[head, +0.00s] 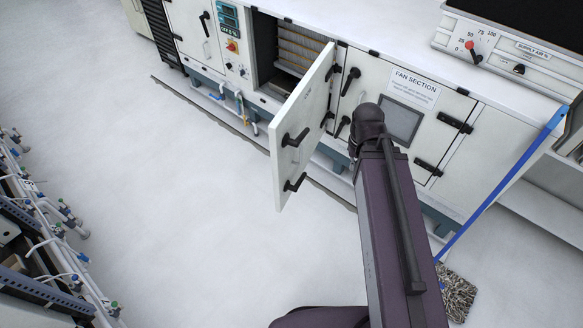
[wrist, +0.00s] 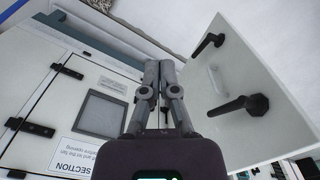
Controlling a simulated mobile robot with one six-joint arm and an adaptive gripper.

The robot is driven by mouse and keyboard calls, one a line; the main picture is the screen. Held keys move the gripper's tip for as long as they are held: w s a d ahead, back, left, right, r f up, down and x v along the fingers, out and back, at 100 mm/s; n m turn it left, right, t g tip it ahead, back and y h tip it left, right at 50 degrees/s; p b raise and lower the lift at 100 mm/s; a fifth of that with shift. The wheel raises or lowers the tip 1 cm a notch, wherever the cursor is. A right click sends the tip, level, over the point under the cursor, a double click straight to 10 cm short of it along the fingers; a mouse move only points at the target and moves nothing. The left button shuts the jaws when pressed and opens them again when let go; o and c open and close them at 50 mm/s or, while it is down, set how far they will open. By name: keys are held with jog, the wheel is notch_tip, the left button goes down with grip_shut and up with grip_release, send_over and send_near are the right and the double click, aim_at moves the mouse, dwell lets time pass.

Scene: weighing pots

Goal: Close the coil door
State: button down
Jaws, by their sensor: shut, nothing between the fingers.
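The coil door (head: 304,120) is a white panel with two black handles, standing wide open and swung out from the cabinet in the head view. The open coil compartment (head: 290,50) behind it shows tan, finned rows. In the wrist view the coil door (wrist: 265,65) is at the right, with its two black handles facing me. My gripper (wrist: 159,66) is shut and empty, left of the door in the wrist view, with a visible gap to the nearer handle. In the head view my arm hides the gripper's fingers.
The fan section panel (head: 412,88), with a dark window and black latches, is right of the opening and close to my arm. A blue pole (head: 510,180) leans at the right. Piping (head: 60,235) lines the left side. The floor (head: 190,210) before the door is clear.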

aim_at(282, 164)
jog(key=w+a+f+m+t+y+b, duration=0.2)
jog(key=f+y+b, duration=0.6)
jog(key=b, duration=1.1)
jog(key=w+a+f+m+t+y+b, duration=0.2)
jog(key=w+a+f+t+y+b, duration=0.3)
jog(key=b, duration=1.4)
notch_tip(282, 164, down, 6)
jog(key=w+y, duration=0.1)
jog(key=y, duration=0.2)
jog(key=shift+a+f+m+y, duration=0.15)
jog(key=shift+m+y, duration=0.15)
jog(key=shift+w+a, duration=0.1)
jog(key=shift+w, duration=0.05)
jog(key=shift+x, duration=6.9)
